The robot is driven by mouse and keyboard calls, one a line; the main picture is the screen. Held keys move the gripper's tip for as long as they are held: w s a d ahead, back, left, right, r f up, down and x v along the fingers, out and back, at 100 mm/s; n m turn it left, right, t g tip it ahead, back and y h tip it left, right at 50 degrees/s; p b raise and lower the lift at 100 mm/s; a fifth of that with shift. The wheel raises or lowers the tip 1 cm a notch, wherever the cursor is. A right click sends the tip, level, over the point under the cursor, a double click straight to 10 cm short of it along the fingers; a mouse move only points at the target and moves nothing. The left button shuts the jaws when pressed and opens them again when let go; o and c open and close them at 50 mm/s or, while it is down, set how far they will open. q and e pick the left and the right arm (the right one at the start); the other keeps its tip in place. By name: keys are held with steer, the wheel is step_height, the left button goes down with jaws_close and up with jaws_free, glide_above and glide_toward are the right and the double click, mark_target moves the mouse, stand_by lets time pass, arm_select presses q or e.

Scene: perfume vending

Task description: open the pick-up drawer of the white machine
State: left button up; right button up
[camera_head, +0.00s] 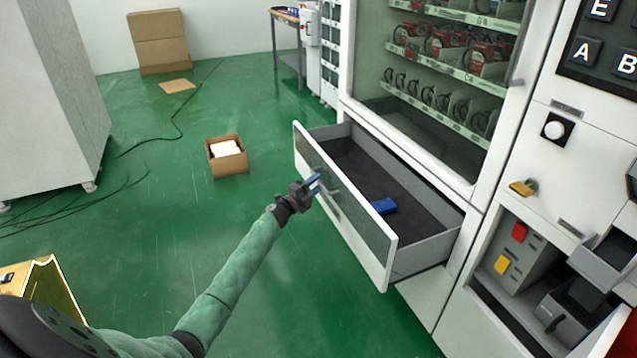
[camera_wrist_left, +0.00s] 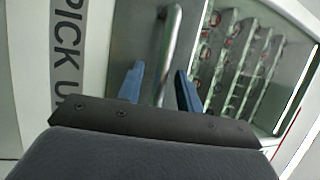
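The pick-up drawer (camera_head: 389,257) of the white machine (camera_head: 480,215) stands well pulled out, with its dark inside showing. A small blue box (camera_head: 384,206) lies in it. My left gripper (camera_head: 316,184) is at the drawer's front, by its metal bar handle (camera_head: 331,200). In the left wrist view, the blue fingers of my left gripper (camera_wrist_left: 160,88) stand apart, one on each side of the handle (camera_wrist_left: 171,45). Gaps show between fingers and handle; contact with it is not clear. Part of the lettering "PICK U" shows on the drawer front. My right gripper is not in view.
Shelves of packed goods (camera_head: 460,50) sit behind glass above the drawer. An open carton (camera_head: 226,158) stands on the green floor left of the drawer. Black cables (camera_head: 60,207) lie near a grey cabinet (camera_head: 50,100). The floor between carton and drawer is clear.

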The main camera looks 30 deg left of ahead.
arm_select(q)
steer(key=v, duration=0.6)
stand_by(0.5)
steer(key=shift+w, duration=0.1)
